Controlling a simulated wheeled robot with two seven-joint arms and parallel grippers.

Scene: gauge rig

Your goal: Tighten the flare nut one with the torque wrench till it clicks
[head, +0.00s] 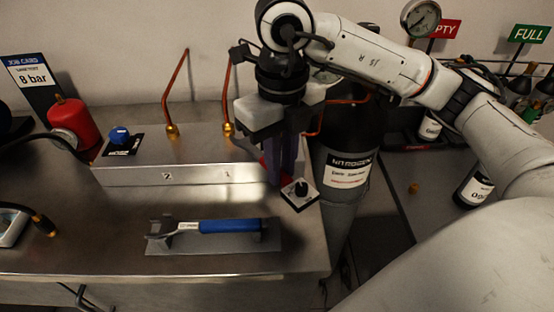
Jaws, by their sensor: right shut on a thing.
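The torque wrench, with a blue handle (231,226), lies on a grey mat (205,245) at the front of the bench, its metal head to the left. Two brass flare nuts sit at the feet of copper pipes on the metal block, a left nut (172,131) and a right nut (228,129). My right gripper (281,178) points down at the block's right end, right of the nuts and behind the wrench. It is shut on a small red thing (263,168), mostly hidden by its fingers. My left gripper is out of view.
A nitrogen cylinder (346,165) stands right of the bench. A red canister (72,118) and a blue knob (119,134) are at left.

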